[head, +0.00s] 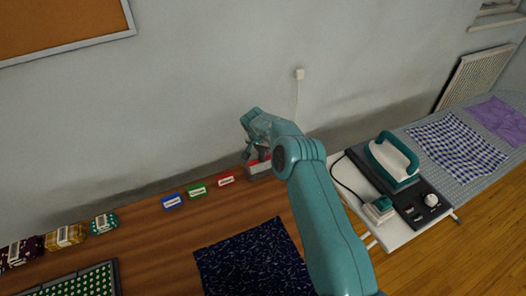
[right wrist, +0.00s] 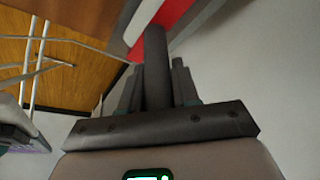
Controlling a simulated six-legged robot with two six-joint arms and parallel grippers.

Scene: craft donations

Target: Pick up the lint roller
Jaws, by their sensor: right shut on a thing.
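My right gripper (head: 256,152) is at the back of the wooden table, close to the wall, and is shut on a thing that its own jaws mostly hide. In the right wrist view, a dark bar (right wrist: 155,65) stands between the shorter fingers; it looks like the lint roller's handle, but I cannot tell for sure. A red, white and grey thing (head: 259,170) lies just below the gripper. Red, white and grey bands (right wrist: 170,14) show beyond the bar in the right wrist view. My left gripper is not in view.
Blue (head: 172,201), green (head: 196,191) and red (head: 225,181) labels stand along the table's back. A dark patterned cloth (head: 250,262) lies in front. A green-dotted tray (head: 85,284) and fabric bundles are at left. An iron (head: 393,160) stands on the ironing board at right.

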